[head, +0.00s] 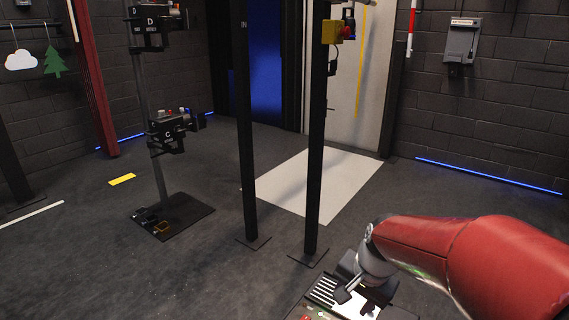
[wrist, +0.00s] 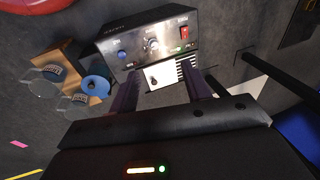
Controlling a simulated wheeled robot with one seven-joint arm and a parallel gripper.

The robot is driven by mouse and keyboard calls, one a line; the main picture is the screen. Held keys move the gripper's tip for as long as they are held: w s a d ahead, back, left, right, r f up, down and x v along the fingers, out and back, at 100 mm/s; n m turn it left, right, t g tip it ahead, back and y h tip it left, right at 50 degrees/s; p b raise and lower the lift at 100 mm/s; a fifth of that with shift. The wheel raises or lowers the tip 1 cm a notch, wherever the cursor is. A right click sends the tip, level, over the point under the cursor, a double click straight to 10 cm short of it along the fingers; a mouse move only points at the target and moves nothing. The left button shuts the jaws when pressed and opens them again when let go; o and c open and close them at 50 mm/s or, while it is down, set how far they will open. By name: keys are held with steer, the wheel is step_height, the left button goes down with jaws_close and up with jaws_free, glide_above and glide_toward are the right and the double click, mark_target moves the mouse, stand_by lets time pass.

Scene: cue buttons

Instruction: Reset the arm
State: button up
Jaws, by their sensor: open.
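My red arm (head: 460,255) reaches in from the right edge of the head view, over a dark console with a white striped panel (head: 327,291) at the bottom. In the wrist view my gripper (wrist: 158,88) is open, its two dark fingers apart with nothing held between them. The console (wrist: 150,45) lies beyond the fingers, with a blue knob, a middle dial and a red switch (wrist: 184,31). The fingertips overlap its near edge in the picture; I cannot tell whether they touch it. The fingers are not clear in the head view.
Two black posts (head: 247,130) stand on floor plates left of the console. A stand with button boxes (head: 172,132) stands farther left. A white floor patch (head: 315,182) lies behind the posts. In the wrist view, a wooden block (wrist: 62,62) and a blue ring (wrist: 96,88) lie left of the console.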

steer(key=s+r+n+t, duration=0.1)
steer(key=s+r+n, duration=0.2)
steer(key=s, duration=0.4)
steer(key=s+d+r+n+t+h, duration=0.1)
steer(key=s+r+n+t, duration=0.1)
steer(key=s+r+n, duration=0.2)
steer(key=shift+s+r+h+p, duration=0.3)
steer(key=shift+s+r+p, duration=0.15)
steer(key=shift+s+r, duration=0.9)
steer(key=shift+s+f, duration=0.15)
steer(key=shift+f, duration=0.05)
